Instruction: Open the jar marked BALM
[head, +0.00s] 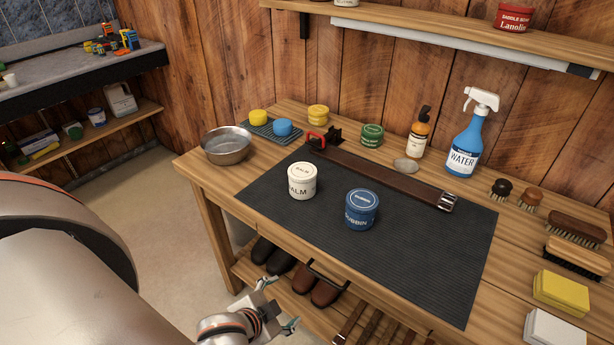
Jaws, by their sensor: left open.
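The white jar marked BALM (302,182) stands upright with its lid on, at the left part of the dark ribbed mat (400,252) on the wooden bench. A blue jar (361,210) with a lid stands to its right on the mat. My left gripper (293,306) is at the bottom of the head view, in front of and below the bench's front edge. It is open and apart from the jar, with nothing seen between its fingers. My right gripper is not in view.
A leather strap (385,178) lies along the mat's back. Brushes (575,228) and a yellow sponge (560,291) lie right. The mat's front right is clear.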

